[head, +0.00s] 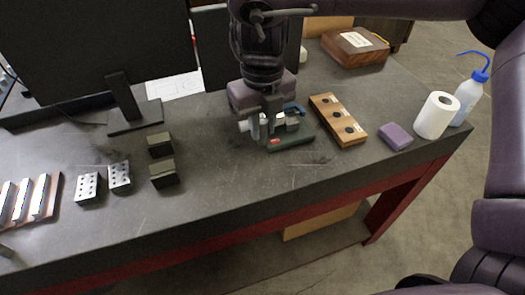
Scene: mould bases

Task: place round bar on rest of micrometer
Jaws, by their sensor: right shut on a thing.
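The micrometer stands on the bench near the middle of the head view, with a dark green base (292,142) and a blue part (294,108) behind. My right gripper (264,128) points down from above, just left of the micrometer and partly in front of it. It is shut on a small pale piece (243,126), seemingly the round bar, which shows at the left of its fingers. The fingers hide much of the bar and the micrometer's left side. I cannot tell whether the bar touches the rest. My left gripper is not in view.
A wooden block with round holes (325,105) stands close right of the micrometer. Beyond it are a purple sponge (396,137), a paper roll (437,115) and a wash bottle (468,100). Dark blocks (163,173) and perforated metal blocks (88,188) stand left. The front middle bench is clear.

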